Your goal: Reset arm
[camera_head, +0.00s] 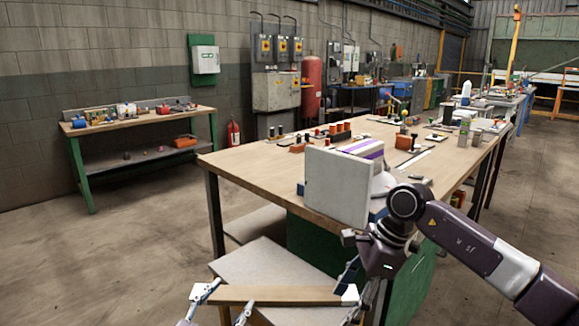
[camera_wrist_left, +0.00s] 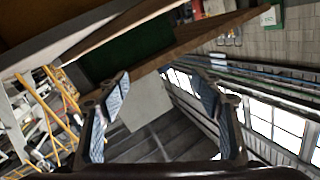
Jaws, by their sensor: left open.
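My left gripper (camera_head: 224,302) is at the bottom of the head view, with its fingers apart. In the left wrist view it is open (camera_wrist_left: 160,105), with two blue-padded fingers and nothing seen between them. A wooden board (camera_head: 285,294) lies just right of it in the head view; whether they touch I cannot tell. My right arm comes in from the right, and its gripper (camera_head: 352,292) is at the board's right end. The right fingers overlap the board's end, so their hold is unclear.
A grey block (camera_head: 336,187) stands on the near corner of the long wooden workbench (camera_head: 250,163), with a purple-striped item behind it. Several small parts lie farther back. A side bench (camera_head: 140,117) stands against the wall. A red extinguisher (camera_head: 234,134) stands beyond. The left floor is clear.

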